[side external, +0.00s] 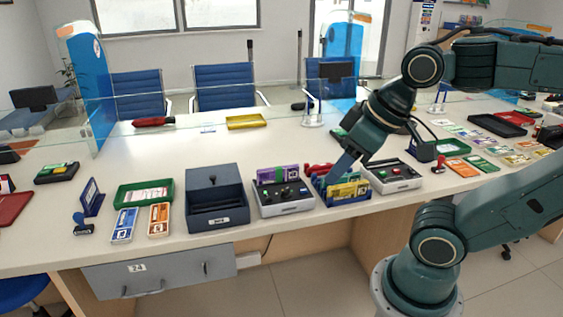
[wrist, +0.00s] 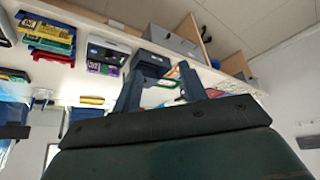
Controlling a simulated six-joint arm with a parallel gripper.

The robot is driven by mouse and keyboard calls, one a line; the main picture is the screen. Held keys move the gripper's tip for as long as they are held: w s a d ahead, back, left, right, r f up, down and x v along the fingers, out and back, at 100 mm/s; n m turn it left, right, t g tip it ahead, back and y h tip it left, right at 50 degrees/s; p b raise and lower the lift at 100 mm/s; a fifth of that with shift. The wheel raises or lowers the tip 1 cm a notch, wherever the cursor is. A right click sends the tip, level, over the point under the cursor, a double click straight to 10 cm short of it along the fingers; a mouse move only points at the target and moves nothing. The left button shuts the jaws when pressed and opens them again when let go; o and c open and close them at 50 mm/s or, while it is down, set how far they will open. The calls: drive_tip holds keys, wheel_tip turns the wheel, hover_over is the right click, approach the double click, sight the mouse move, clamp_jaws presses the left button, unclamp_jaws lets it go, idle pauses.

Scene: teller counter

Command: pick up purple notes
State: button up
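The purple notes (side external: 277,173) stand on the counter just behind a grey-and-white machine with dark buttons (side external: 285,196). The machine hides their lower part. In the wrist view, the purple notes (wrist: 113,71) show as a small strip beside the machine, left of my fingers. My gripper (side external: 338,172) has blue fingers and reaches down from the right, over the counter to the right of the purple notes. In the wrist view its fingers (wrist: 160,70) are spread apart with nothing seen between them, so it is open. It does not touch the purple notes.
A blue rack with yellow notes (side external: 347,190) stands close below my gripper. A second machine (side external: 391,176) is to its right. A dark blue box (side external: 217,199) and a green tray (side external: 144,194) stand to the left. The counter behind the purple notes is mostly clear.

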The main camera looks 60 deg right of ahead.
drive_tip(key=shift+w+r, duration=0.1)
drive_tip(key=w+d+r+m+g, duration=0.1)
drive_tip(key=w+d+r+m, duration=0.2)
drive_tip(key=w+m, duration=0.6)
drive_tip(key=m+g+y, duration=0.1)
drive_tip(key=m+y, duration=0.2)
drive_tip(key=m, duration=1.5)
hover_over(284, 167)
drive_tip(key=s+d, duration=0.2)
wheel_tip(284, 167, down, 17)
drive_tip(key=shift+d+f, duration=0.2)
drive_tip(key=shift+x, duration=4.25)
